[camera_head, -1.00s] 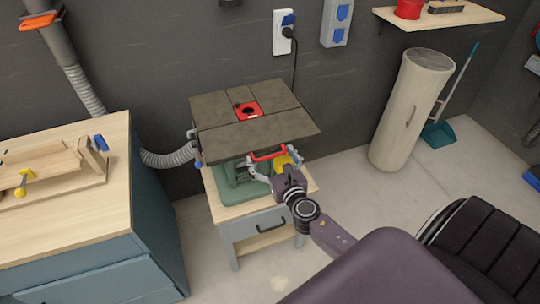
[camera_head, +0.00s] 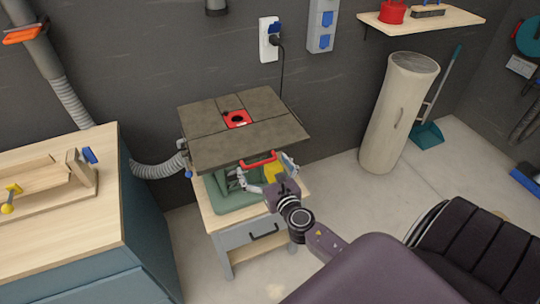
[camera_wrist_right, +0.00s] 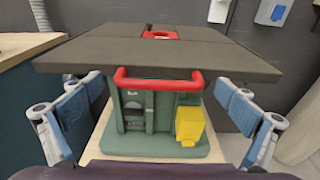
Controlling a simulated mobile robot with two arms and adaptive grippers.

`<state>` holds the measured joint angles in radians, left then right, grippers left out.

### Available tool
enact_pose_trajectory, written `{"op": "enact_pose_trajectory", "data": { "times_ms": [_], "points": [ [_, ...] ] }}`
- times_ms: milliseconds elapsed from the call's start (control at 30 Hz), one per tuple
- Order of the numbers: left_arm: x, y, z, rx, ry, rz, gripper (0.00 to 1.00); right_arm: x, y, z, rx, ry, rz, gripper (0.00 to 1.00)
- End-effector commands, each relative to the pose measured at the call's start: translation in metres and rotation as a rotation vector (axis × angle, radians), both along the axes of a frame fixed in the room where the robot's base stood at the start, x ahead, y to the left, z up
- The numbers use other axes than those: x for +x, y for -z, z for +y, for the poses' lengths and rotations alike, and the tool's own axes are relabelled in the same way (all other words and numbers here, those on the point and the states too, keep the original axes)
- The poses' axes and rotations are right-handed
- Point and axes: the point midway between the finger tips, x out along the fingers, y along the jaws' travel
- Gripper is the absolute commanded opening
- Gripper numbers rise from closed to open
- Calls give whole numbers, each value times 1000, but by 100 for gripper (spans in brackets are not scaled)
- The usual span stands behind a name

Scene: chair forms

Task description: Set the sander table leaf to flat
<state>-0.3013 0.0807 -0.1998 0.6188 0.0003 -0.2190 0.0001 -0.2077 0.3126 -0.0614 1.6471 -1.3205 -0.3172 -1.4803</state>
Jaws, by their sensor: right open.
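The sander's dark grey table top (camera_head: 265,134) sits above its green body (camera_head: 232,194). Its front section, beyond a seam, looks about level with the rest. A red handle (camera_head: 258,160) is below the front edge; it also shows in the right wrist view (camera_wrist_right: 158,79). My right gripper (camera_head: 268,174) is open in front of the handle, with blue-padded fingers wide apart, one on each side of it. In the wrist view a gap shows between handle and fingers (camera_wrist_right: 160,125). My left gripper is out of view.
The sander stands on a small wood-topped cabinet (camera_head: 244,240). A workbench (camera_head: 80,235) is at left, with a grey hose (camera_head: 160,166) between. A yellow block (camera_head: 273,171) is at the sander's front. A pale cylinder (camera_head: 398,115) stands at right, with clear floor before it.

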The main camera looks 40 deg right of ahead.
Motion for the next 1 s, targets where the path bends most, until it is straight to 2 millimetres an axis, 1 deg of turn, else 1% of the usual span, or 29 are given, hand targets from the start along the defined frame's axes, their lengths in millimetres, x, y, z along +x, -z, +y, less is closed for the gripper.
{"op": "enact_pose_trajectory", "data": {
  "times_ms": [33, 300, 400, 500, 667, 1000],
  "points": [
    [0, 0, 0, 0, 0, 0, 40, -10, 0, 2, 0, -1, 3, 100],
    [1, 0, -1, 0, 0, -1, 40, -65, -8, 15, 0, 0, 2, 100],
    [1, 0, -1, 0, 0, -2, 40, -81, -12, 19, 0, 0, 0, 100],
    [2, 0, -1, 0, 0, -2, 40, -92, -14, 21, -1, 2, -1, 100],
    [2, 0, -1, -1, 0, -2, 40, -101, -16, 23, -2, 2, -4, 100],
    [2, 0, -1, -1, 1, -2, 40, -102, -16, 24, -2, 1, -4, 100]
  ]
}}
